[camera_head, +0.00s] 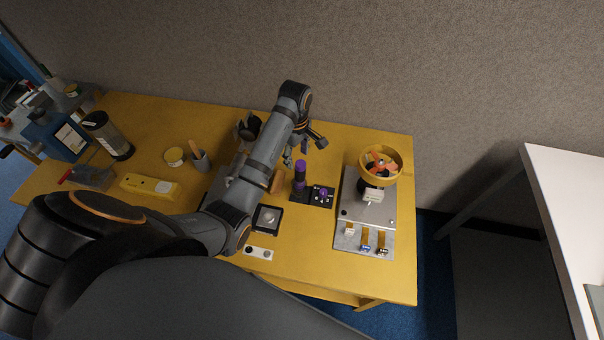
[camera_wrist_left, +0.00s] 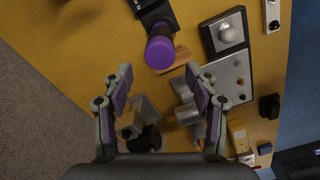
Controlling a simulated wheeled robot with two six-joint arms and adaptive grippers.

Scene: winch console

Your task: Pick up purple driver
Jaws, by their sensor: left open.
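The purple driver (camera_head: 300,172) stands upright at the left end of a black holder (camera_head: 312,200) on the yellow table. In the left wrist view, the driver's round purple top (camera_wrist_left: 160,52) faces the camera, just beyond the fingertips and roughly centred between them. My left gripper (camera_head: 304,149) is open and empty, reaching over the table close to the driver and apart from it. In the left wrist view, the two fingers (camera_wrist_left: 160,82) are spread wide with purple pads. My right gripper is not in view.
A grey panel (camera_head: 352,230) with a yellow bowl (camera_head: 365,163) stands right of the driver. A brown block (camera_head: 278,182) and a black-framed panel with a knob (camera_head: 266,217) are close by on the left.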

